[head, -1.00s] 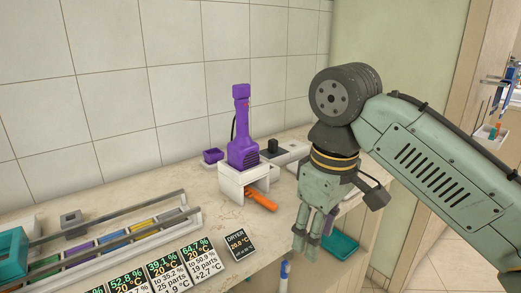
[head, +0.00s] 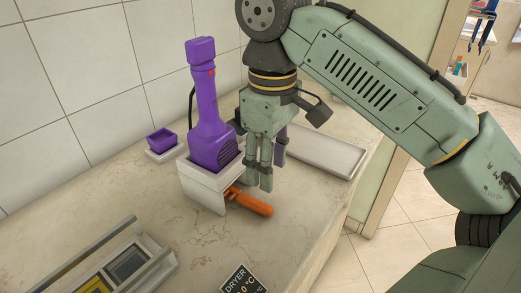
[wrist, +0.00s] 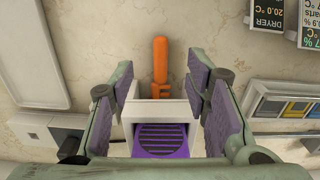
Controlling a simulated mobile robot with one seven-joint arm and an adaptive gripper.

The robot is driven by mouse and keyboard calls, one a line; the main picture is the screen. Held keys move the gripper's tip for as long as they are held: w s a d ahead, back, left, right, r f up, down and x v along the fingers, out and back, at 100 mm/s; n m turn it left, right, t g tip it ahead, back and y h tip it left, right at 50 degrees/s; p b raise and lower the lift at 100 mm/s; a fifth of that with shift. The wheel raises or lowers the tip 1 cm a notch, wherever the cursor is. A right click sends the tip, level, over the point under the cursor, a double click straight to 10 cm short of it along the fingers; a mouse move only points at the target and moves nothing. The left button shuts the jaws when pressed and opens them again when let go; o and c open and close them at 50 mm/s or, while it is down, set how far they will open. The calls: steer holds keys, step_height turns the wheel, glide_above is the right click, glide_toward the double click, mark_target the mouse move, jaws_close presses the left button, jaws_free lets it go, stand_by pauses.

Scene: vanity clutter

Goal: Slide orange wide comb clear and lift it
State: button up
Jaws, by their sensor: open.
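The orange wide comb (head: 250,203) lies on the counter with its handle sticking out from beneath a white stand; its other end is hidden under the stand. In the wrist view the comb (wrist: 160,62) points away from the stand, between and beyond the fingertips. A purple hair dryer (head: 211,130) stands upright in the white stand (head: 202,188). My gripper (head: 264,180) points down beside the stand, behind the comb handle in the head view. Its fingers (wrist: 158,80) are spread apart with nothing between the pads, above the comb.
A long white tray (head: 325,155) lies to the right. A rack (head: 112,270) and a dryer label (head: 245,285) are at the front. Bare counter lies in front of the comb.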

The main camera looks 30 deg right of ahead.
mark_target(269, 208)
step_height(269, 208, down, 10)
steer(key=shift+f, duration=0.1)
stand_by(0.4)
steer(key=shift+c, duration=0.5)
jaws_close()
